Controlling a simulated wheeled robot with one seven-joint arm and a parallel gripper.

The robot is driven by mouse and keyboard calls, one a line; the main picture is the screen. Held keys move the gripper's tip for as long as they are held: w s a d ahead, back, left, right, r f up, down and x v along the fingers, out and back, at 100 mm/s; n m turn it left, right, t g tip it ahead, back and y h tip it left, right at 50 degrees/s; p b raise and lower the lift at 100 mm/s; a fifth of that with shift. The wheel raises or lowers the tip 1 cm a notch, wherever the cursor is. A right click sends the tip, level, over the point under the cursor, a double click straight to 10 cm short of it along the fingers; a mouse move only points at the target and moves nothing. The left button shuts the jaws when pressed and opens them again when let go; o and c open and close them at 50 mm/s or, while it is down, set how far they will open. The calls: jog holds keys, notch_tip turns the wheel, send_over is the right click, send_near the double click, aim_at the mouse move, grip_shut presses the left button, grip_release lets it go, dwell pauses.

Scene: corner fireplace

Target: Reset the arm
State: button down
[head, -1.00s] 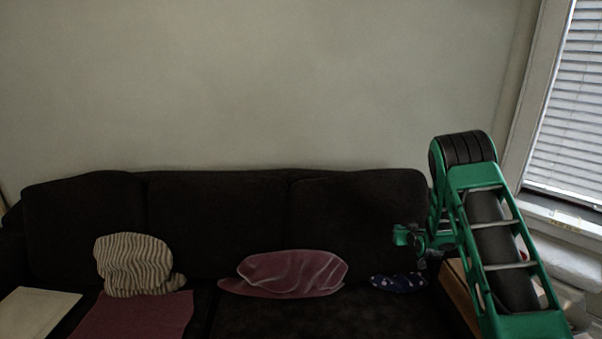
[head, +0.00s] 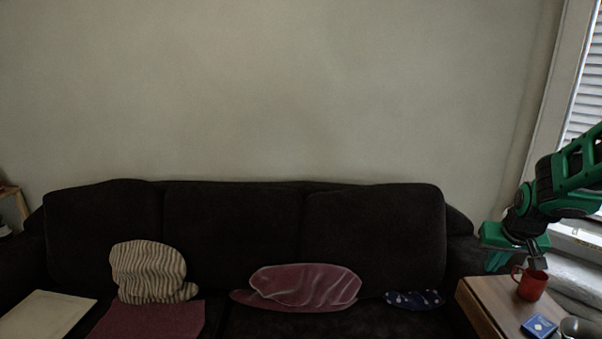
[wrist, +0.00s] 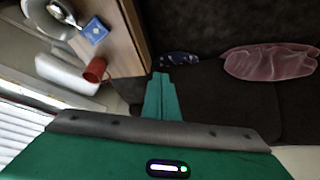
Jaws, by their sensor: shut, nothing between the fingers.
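My arm is green and black and reaches in from the right side of the head view. My gripper (head: 497,262) points downward near the right end of the dark sofa (head: 375,235), close to the red mug (head: 531,284) in the picture. In the wrist view its green fingers (wrist: 161,78) are together with nothing between them. The sofa and the red mug (wrist: 95,70) show beyond the fingers there.
A wooden side table (head: 490,303) carries the mug, a blue card box (head: 539,326) and a metal bowl at the frame's edge. Cushions (head: 304,287) lie on the sofa. A window with blinds (head: 583,95) is at right. The wall above the sofa is bare.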

jog(key=s+a+r+m+g+y, duration=0.1)
jog(key=s+a+g, duration=0.1)
jog(key=s, duration=1.3)
jog(key=s+a+r+m+g+y, duration=0.1)
jog(key=s+a, duration=0.4)
jog(key=s, duration=1)
jog(key=shift+s+a+r+m+g, duration=0.25)
jog(key=shift+r+g, duration=0.35)
jog(key=shift+g, duration=0.5)
jog(key=shift+w+f, duration=0.25)
jog(key=shift+w, duration=0.35)
